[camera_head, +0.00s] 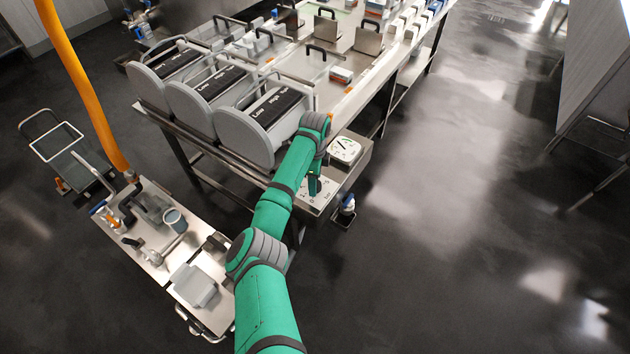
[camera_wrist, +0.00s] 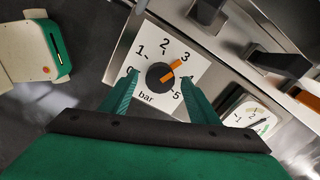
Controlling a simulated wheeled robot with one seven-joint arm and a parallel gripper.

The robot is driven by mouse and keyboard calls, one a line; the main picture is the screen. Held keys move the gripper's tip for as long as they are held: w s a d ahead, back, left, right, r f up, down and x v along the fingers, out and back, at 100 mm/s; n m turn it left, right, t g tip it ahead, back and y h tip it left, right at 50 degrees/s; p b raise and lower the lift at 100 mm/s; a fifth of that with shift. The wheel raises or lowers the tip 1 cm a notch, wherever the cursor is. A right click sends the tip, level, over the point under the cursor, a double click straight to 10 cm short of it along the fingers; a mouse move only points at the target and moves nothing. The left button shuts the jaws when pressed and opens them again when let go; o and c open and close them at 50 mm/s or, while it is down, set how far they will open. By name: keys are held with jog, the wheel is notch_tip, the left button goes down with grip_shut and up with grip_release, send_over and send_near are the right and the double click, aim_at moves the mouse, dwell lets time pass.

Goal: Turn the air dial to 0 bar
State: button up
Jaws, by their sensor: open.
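The air dial in the wrist view is a black round knob (camera_wrist: 155,84) with an orange pointer, on a white plate (camera_wrist: 146,50) marked 0 to 5 bar. The pointer is turned up and right, at about the 3. My gripper (camera_wrist: 160,78) is open, with one green finger on each side of the knob. The left finger partly covers the 0 and the right one the 4. I cannot tell whether the fingers touch the knob. In the head view my gripper (camera_head: 314,186) is over the front corner of the bench, and the knob is hidden there.
A white gauge (camera_head: 344,150) sits right of the dial; it also shows in the wrist view (camera_wrist: 250,116). Grey press drums (camera_head: 262,122) stand close left of my arm. A steel cart (camera_head: 150,255) with tools stands at left. The floor at right is clear.

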jog(key=shift+f, duration=0.15)
jog(key=c, duration=1)
jog(key=shift+c, duration=0.2)
